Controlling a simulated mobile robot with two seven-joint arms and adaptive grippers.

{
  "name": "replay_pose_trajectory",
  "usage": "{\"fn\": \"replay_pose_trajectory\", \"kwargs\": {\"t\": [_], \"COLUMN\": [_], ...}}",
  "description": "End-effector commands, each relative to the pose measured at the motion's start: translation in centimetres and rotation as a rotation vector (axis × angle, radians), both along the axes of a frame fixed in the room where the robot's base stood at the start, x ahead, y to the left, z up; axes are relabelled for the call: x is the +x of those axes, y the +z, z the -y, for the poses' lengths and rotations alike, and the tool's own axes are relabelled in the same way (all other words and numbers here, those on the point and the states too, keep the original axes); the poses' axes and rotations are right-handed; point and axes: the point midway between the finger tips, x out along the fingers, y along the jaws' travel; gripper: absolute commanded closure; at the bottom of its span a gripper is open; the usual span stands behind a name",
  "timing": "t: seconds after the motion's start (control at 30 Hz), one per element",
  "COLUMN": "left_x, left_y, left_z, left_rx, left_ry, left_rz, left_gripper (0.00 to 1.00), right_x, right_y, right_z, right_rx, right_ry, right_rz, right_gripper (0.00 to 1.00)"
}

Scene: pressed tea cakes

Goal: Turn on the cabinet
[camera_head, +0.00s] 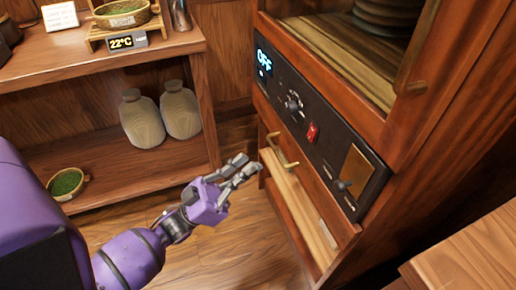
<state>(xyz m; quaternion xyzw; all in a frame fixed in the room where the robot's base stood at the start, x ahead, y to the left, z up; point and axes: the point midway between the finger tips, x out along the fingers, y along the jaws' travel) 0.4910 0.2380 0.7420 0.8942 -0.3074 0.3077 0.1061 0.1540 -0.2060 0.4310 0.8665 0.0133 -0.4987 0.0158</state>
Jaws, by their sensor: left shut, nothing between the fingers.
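The wooden cabinet (395,135) stands at the right, with a black control panel (325,140) on its front. My left gripper (246,170) is shut and empty, in front of the cabinet and to the left of the panel, below the level of the red switch. It looks apart from the panel. My right gripper is not in view.
A brass handle (281,152) and a pale wooden drawer edge (297,208) jut out below the panel. A wooden shelf (120,160) at the left holds two jars (142,119) and a bowl of green tea (67,184). A wooden surface (470,255) fills the lower right corner.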

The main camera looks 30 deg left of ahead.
Motion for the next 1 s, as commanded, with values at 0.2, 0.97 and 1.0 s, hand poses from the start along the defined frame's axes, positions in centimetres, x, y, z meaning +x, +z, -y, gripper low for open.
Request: {"fn": "replay_pose_trajectory", "kwargs": {"t": [0.2,0.97,1.0], "left_x": [2.9,8.2,8.2], "left_y": [3.1,4.6,4.6], "left_z": [2.3,6.5,6.4], "left_rx": [-0.002,0.000,0.000], "left_ry": [-0.002,0.000,0.000], "left_rz": [0.007,0.000,0.000], "left_gripper": [1.00,1.00,1.00], "right_x": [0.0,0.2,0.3], "right_y": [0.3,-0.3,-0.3], "right_z": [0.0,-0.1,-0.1], "right_rx": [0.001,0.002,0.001], "right_ry": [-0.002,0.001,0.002], "right_rz": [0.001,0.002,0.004], "right_gripper": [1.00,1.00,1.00]}}
